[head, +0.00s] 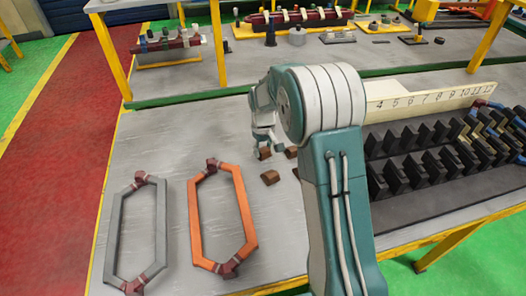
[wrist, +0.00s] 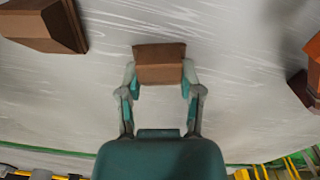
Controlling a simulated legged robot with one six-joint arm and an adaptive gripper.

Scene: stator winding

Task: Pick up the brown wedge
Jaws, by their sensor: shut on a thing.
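My gripper (wrist: 160,75) is shut on a brown wedge (wrist: 159,53), which sits between the two fingertips in the wrist view. In the head view the gripper (head: 264,147) is low over the grey table, and the held wedge (head: 264,154) shows at its tip. I cannot tell whether the wedge touches the table. Another brown wedge (head: 270,178) lies on the table just in front of it. A further brown piece (head: 291,152) lies to the right, partly hidden by my arm.
A grey hexagonal coil (head: 113,232) and an orange one (head: 192,220) lie on the table (head: 175,150) to the left. A slotted black stator block (head: 430,205) with a numbered board (head: 425,97) stands on the right. A second table with parts is behind.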

